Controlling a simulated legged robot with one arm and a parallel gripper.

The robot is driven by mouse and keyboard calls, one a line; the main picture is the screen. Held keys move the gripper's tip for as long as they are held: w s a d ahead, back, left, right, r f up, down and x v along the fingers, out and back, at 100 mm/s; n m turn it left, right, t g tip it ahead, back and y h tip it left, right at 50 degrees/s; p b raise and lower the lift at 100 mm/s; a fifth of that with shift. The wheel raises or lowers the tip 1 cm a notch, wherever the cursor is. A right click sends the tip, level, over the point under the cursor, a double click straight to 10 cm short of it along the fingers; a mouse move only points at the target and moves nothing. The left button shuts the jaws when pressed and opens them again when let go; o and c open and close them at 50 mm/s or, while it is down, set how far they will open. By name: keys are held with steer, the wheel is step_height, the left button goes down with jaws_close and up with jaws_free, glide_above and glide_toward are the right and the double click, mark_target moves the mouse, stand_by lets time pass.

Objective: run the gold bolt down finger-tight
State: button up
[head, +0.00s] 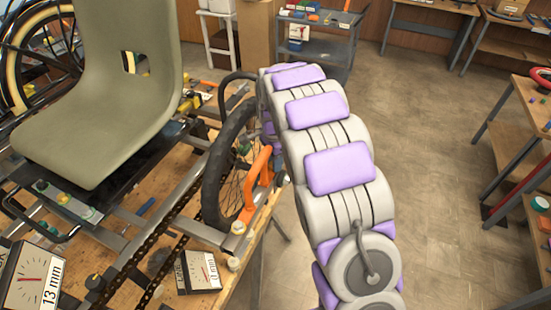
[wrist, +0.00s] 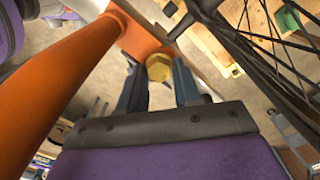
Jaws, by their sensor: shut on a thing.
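The gold bolt (wrist: 159,67) shows its hex head in the wrist view, against an orange bracket (wrist: 135,38). My gripper (wrist: 160,75) has one dark finger on each side of the bolt head and is shut on it. The bolt's shank and threads are hidden, so I cannot tell how deep it sits. In the head view the orange bracket (head: 259,182) stands beside the trike's small spoked wheel (head: 228,165). My gripper is hidden there behind my own arm.
The trike frame with its olive seat (head: 110,90) stands on a wooden workbench (head: 185,235). An orange tube (wrist: 55,85) and wheel spokes (wrist: 265,40) flank my gripper closely. A dial box (head: 200,271) sits on the bench. Open floor (head: 440,170) lies to the right.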

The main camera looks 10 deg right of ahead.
steer(key=shift+d+r+m+p, duration=0.1)
steer(key=shift+m+p, duration=0.5)
steer(key=shift+m, duration=0.1)
jaws_close()
jaws_free()
steer(key=shift+s+m+p, duration=0.1)
steer(key=shift+m+p, duration=0.3)
steer(key=shift+m, duration=0.6)
